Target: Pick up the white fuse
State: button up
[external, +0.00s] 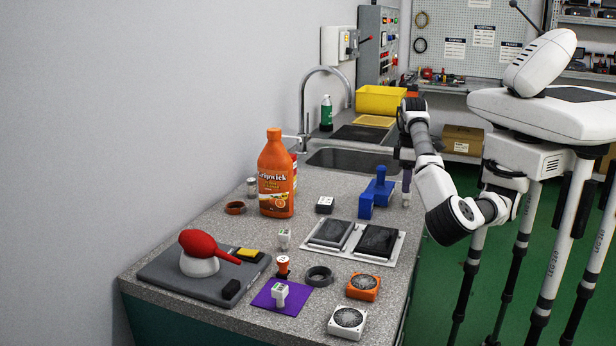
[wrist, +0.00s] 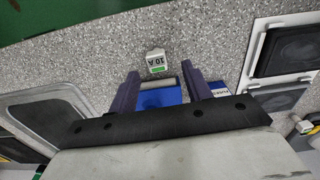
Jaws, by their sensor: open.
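A white fuse (wrist: 156,62) marked "10 A" with a green band lies on the speckled counter in the wrist view, just beyond my fingertips and roughly centred between them. My gripper (wrist: 163,76) is open and empty, with two dark purple fingers apart. In the external view my gripper (external: 406,184) points down above the counter's right edge, right of a blue block-shaped object (external: 376,196).
A tray with two black pads (external: 347,247) lies in front of the blue object, and the sink (external: 350,159) behind it. An orange bottle (external: 276,175) stands left. Two fans (external: 347,321), a grey ring (external: 319,275) and a grey board (external: 168,277) occupy the near end.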

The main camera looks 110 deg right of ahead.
aim_at(405, 198)
jog(key=shift+s+d+f, duration=0.1)
jog(key=shift+d+f, duration=0.05)
jog(key=shift+f, duration=2.85)
jog(key=c, duration=1.1)
jog(key=shift+o, duration=0.2)
jog(key=shift+r, duration=0.2)
